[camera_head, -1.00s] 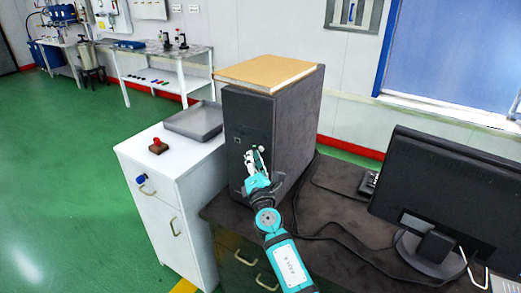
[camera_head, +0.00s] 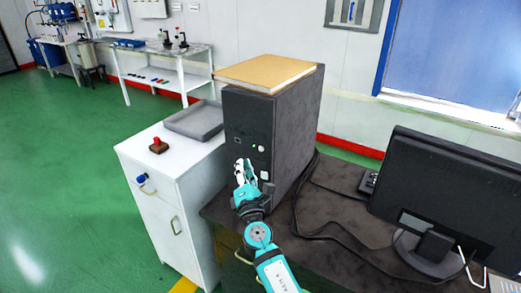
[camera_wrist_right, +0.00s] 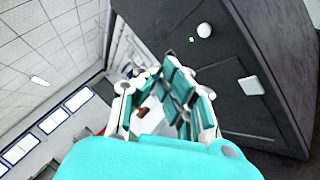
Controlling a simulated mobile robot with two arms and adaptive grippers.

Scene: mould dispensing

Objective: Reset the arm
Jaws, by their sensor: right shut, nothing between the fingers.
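My right gripper (camera_head: 241,167) is shut and empty. It is in front of the lower left of the black computer tower (camera_head: 295,125), pointing up in the head view. In the right wrist view its fingers (camera_wrist_right: 152,84) are together beside the tower's dark front (camera_wrist_right: 225,85), and nothing is between them. A small green light and a round white button (camera_head: 261,149) show on the tower's front. The round button (camera_wrist_right: 205,30) and a white square (camera_wrist_right: 251,86) show in the wrist view. My left gripper is not in view.
The tower stands on a dark desk (camera_head: 335,205) with a black monitor (camera_head: 450,195) and cables. A brown box-like item (camera_head: 268,72) lies on the tower. A white cabinet (camera_head: 140,150) to the left holds a grey tray (camera_head: 195,133) and a red button (camera_head: 158,144).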

